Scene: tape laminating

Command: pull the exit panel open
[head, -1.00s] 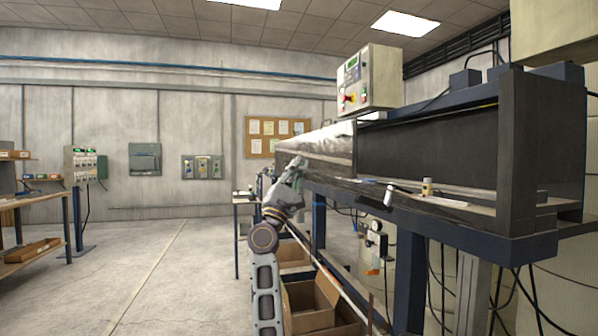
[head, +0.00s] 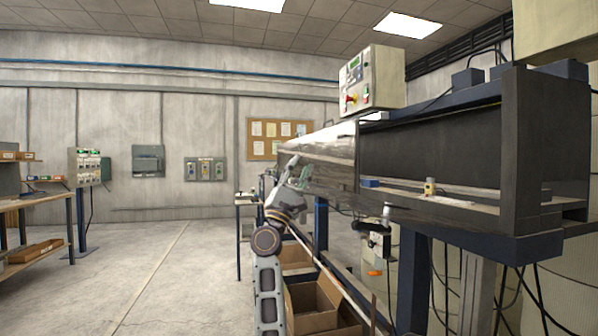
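The exit panel seems to be the glossy, reflective panel (head: 330,160) at the left end of the long machine in the head view, though I cannot tell its edges for sure. My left gripper (head: 294,163) is up against the panel's left part, seen from behind. Its fingers are small and blend with the panel, so I cannot tell whether they are open, shut or touching it. A black handle-like fitting with a pale tip (head: 372,227) hangs below the machine's front edge. My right gripper is not in view.
The machine's blue frame (head: 480,232) and legs stand at the right. A control box (head: 371,78) sits on top. Open cardboard boxes (head: 312,304) stand below, beside my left arm. A shelf (head: 32,205) is at far left. The floor between is clear.

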